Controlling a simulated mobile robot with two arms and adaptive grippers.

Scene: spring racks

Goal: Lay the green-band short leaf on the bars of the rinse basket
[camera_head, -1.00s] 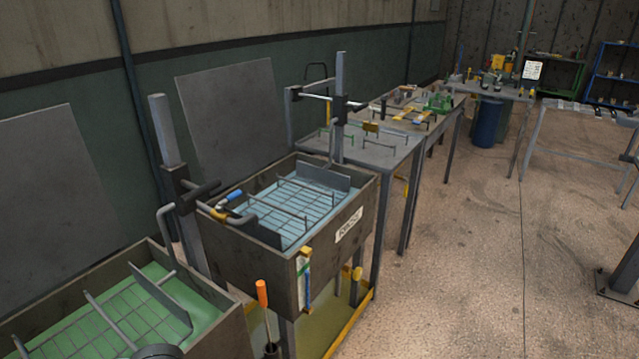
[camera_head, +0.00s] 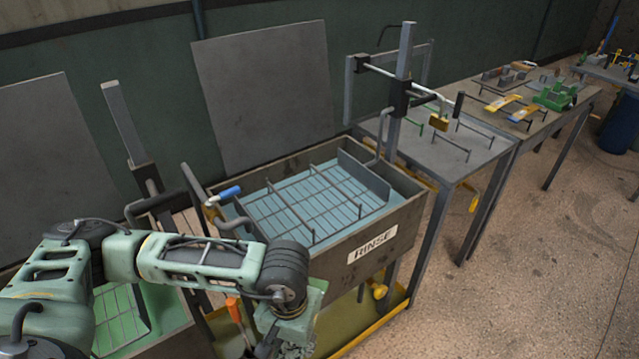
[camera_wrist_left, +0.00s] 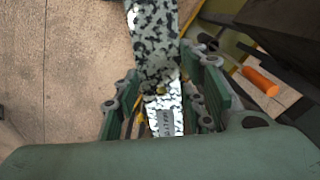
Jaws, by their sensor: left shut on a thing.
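The rinse basket (camera_head: 285,213) is a wire grid with raised cross bars, set in pale blue liquid inside the dark tank (camera_head: 340,262) labelled RINSE. No leaf shows on its bars. My left arm reaches in from the left, and its gripper (camera_head: 288,338) is low in front of the tank, outside its near wall. In the left wrist view the gripper (camera_wrist_left: 165,90) is shut on a flat, speckled black-and-white leaf (camera_wrist_left: 154,38) with a small grey marked plate. I cannot see a green band on it. My right gripper is not in view.
A blue-handled pipe (camera_head: 226,194) stands at the basket's left, and a post with a crossbar (camera_head: 400,85) behind the tank. An orange handle (camera_head: 233,309) is near my forearm. A green-liquid tank (camera_head: 120,318) is at left. A grey table (camera_head: 480,150) with small racks is beyond.

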